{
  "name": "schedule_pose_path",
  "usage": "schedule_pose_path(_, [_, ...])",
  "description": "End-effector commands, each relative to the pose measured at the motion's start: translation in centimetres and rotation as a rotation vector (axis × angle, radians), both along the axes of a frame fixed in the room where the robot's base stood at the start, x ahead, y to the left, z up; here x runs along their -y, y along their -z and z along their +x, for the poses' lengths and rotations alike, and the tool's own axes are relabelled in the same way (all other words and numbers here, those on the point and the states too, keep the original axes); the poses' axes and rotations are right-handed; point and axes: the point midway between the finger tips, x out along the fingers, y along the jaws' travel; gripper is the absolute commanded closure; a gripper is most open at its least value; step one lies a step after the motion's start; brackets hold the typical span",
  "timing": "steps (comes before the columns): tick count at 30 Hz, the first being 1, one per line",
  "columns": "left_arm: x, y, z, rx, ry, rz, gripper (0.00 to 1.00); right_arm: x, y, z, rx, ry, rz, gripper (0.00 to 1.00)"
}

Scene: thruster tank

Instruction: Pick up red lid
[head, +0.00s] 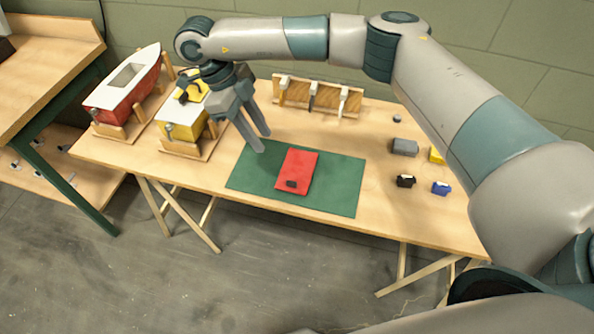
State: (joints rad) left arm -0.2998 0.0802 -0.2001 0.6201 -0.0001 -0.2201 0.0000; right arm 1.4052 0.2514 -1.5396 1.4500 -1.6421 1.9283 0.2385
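The red lid (297,168) lies flat on a green mat (342,183) at the middle of the table. It is a flat red rectangle with a small dark patch at its near end. My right gripper (263,143) hangs above the mat's far left corner, to the left of the lid and apart from it. Its two fingers point down and are spread a little, with nothing visible between them. My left gripper does not show.
A red boat with a white deck (127,84) and a yellow boat (187,119) stand on wooden cradles at the left. A wooden tool rack (315,98) stands at the back. Small grey (404,147), black (405,181), blue (441,188) and yellow (437,155) blocks lie at the right.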

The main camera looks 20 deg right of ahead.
Motion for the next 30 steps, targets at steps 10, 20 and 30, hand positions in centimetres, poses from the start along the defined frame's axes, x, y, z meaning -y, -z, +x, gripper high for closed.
schedule_pose_path(10, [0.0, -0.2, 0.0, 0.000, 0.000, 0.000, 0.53, 0.0, 0.2, -0.1, -0.002, -0.001, 0.004, 0.71])
schedule_pose_path(20, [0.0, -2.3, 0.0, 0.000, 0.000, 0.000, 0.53, 1.3, 3.6, -1.1, -0.005, 0.000, 0.004, 0.71])
schedule_pose_path(30, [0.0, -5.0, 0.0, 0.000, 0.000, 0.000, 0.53, 3.2, 9.2, -2.4, -0.005, 0.000, 0.005, 0.71])
